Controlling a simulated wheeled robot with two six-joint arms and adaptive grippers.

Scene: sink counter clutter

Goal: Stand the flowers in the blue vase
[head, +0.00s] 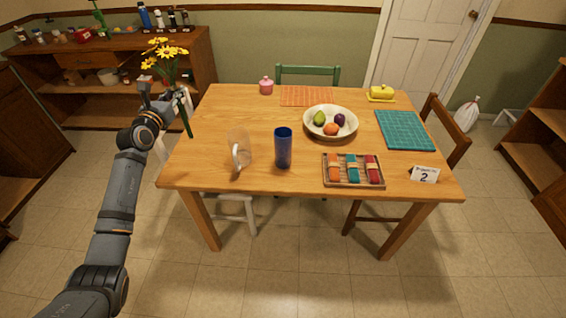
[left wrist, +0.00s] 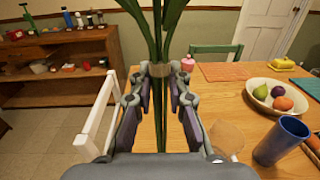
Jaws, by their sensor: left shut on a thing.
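The flowers (head: 165,54) are a bunch with yellow blooms and green stems. They are upright above the left edge of the table in the head view. My left gripper (head: 182,96) is shut on their stems, and the stem ends hang below it. In the left wrist view the green stems (left wrist: 158,35) run between the fingers; the blooms are out of that picture. The blue vase (head: 283,148) stands upright on the table, to the right of and nearer than my left gripper. It also shows in the left wrist view (left wrist: 281,140). My right gripper is not in view.
A fruit bowl (head: 330,134) is behind the vase to the right, and a tray (head: 354,184) with rolled cloths is at the right front. The table (head: 215,119) is bare at its left.

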